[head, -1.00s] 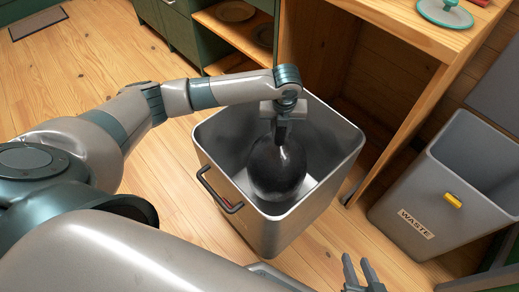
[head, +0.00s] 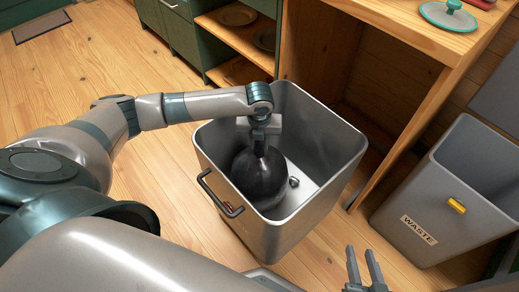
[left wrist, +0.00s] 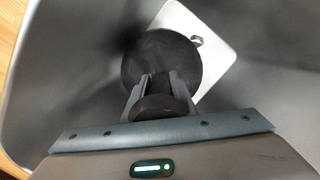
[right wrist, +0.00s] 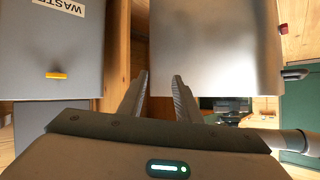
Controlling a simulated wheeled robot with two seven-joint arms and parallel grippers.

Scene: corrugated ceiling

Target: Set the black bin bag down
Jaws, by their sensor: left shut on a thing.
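The black bin bag (head: 262,182) is round and dark and hangs or rests inside a grey square bin (head: 318,213), close to its left wall. My left gripper (head: 259,142) reaches down into the bin and is shut on the bag's neck. In the left wrist view the fingers (left wrist: 160,88) are around the knob at the top of the bag (left wrist: 155,55). Whether the bag's underside touches the bin floor is hidden. My right gripper (head: 367,268) is empty and open outside the bin; its fingers stand apart in the right wrist view (right wrist: 160,82).
A small dark item (head: 293,181) is on the bright bin floor beside the bag. The bin has a dark handle (head: 220,196) on its near left side. A grey WASTE bin (head: 440,210) stands at the right. A wooden counter (head: 425,30) stands behind. Wood floor is free at the left.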

